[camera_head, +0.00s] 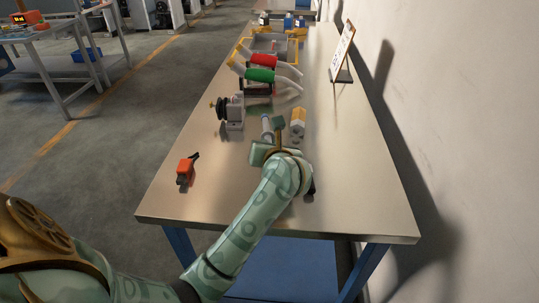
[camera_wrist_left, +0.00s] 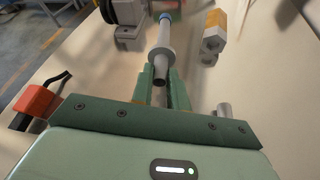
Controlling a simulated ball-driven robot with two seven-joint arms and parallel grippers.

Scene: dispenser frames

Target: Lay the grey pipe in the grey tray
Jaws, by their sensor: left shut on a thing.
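The grey pipe (camera_wrist_left: 161,50) has a pale collar and a blue band near its far end. It lies between the green fingers of my left gripper (camera_wrist_left: 160,88), which is shut on it. In the head view the pipe (camera_head: 266,124) shows just beyond the left gripper (camera_head: 273,137), over the near half of the table. The gap between the pipe and the table cannot be told. The grey tray (camera_head: 289,48) lies far up the table, partly hidden behind coloured-handled items. My right gripper is not in view.
A black-and-grey device (camera_head: 235,112) stands left of the pipe and a yellow-and-grey block (camera_head: 298,120) right of it. A red tool (camera_head: 185,171) lies nearer left. Red and green handled items (camera_head: 262,75) lie before the tray. A sign (camera_head: 342,53) stands at the right edge.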

